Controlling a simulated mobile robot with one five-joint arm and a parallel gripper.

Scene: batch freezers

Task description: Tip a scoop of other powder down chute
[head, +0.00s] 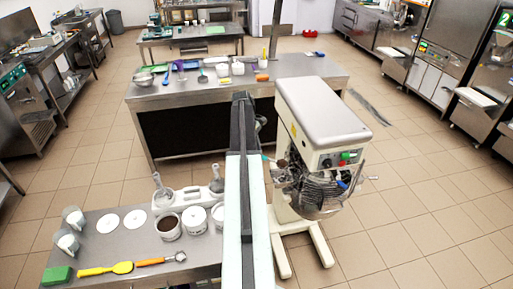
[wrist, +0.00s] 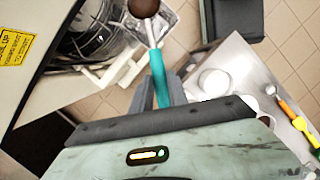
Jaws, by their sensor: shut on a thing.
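In the wrist view my gripper (wrist: 165,90) is shut on the teal handle of a scoop (wrist: 159,75). The scoop's bowl, at the top edge, holds a heap of dark brown powder (wrist: 143,7). The scoop is beside the mixer's wire guard and bowl (wrist: 90,35). A pale chute-like part (wrist: 103,70) shows below the guard, left of the scoop; its opening is not clear. In the head view the mixer (head: 318,110) stands right of my arm, which hides my gripper. An open tub of brown powder (head: 168,226) stands on the near table.
The near steel table (head: 100,250) also bears white tubs (head: 195,219), lids (head: 134,219), glass jars (head: 70,228), a yellow spoon (head: 105,269), an orange-handled tool (head: 160,261) and a green sponge (head: 58,274). A counter (head: 190,93) stands behind the mixer. Floor is clear to the right.

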